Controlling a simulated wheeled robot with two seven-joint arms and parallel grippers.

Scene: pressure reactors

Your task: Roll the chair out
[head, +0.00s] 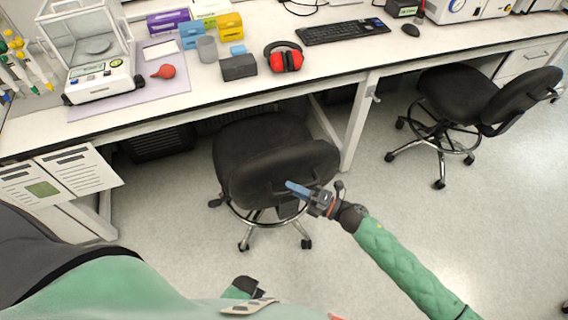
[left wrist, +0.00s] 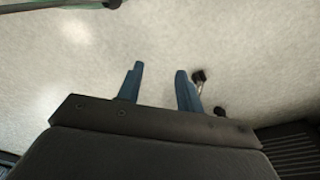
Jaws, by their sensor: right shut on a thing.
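The near black chair (head: 262,150) stands at the bench with part of its seat under the bench edge. Its backrest faces me, and its chrome legs and casters show below. My right gripper (head: 298,188) is at the rear of the backrest, shut on it; its blue fingers show against the black, and the exact grip is partly hidden.
A second black chair (head: 455,100) stands to the right, clear of the first. The white bench (head: 340,65) runs across the back, with a support leg (head: 357,125) right of the near chair. A cabinet with papers (head: 60,185) is at left. Open floor (head: 400,210) lies to the right.

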